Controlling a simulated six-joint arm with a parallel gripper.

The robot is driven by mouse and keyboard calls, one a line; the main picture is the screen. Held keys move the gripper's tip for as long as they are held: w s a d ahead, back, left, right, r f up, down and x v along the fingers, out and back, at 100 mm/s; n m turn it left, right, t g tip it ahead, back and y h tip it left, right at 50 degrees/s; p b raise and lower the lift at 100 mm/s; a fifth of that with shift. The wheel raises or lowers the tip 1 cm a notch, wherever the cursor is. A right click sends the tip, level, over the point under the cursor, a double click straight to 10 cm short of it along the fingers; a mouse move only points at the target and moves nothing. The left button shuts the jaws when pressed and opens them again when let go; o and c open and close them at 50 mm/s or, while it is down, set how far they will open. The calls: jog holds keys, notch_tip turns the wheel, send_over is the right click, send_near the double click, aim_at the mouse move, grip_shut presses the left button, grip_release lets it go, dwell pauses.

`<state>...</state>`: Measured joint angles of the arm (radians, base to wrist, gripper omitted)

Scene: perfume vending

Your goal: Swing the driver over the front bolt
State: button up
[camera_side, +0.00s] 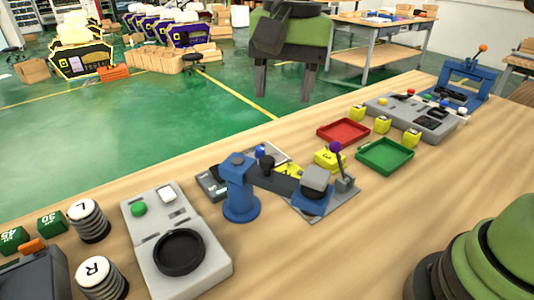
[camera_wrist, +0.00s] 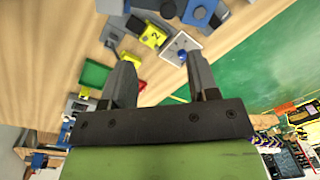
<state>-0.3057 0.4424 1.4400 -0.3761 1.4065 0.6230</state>
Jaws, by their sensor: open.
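The driver is a dark swing arm (camera_side: 278,183) on a blue post (camera_side: 240,192). Its grey block head (camera_side: 317,178) ends at the right, over a grey base plate (camera_side: 325,208). The blue post also shows at the top of the wrist view (camera_wrist: 200,12). I cannot make out the front bolt for certain; the driver head and arm cover part of the base. My gripper (camera_side: 284,92) is open and empty, high above and behind the fixture, fingers pointing down. In the wrist view its two fingers (camera_wrist: 161,75) are spread wide.
A purple-knobbed lever (camera_side: 336,147) stands close to the driver head. A light plate with a blue knob (camera_side: 261,152) lies behind the arm. Red (camera_side: 343,122) and green (camera_side: 365,165) trays and yellow blocks (camera_side: 381,124) sit to the right. A grey control box (camera_side: 155,218) stands front left.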

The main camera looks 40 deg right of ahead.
aim_at(267, 159)
jog(key=shift+m+g, duration=0.3)
jog(key=f, duration=0.4)
jog(key=w+a+f, duration=0.1)
jog(key=f, duration=0.7)
jog(key=shift+w+a+f, duration=0.35)
jog(key=shift+f, duration=0.05)
jog(key=shift+c, duration=0.2)
grip_shut()
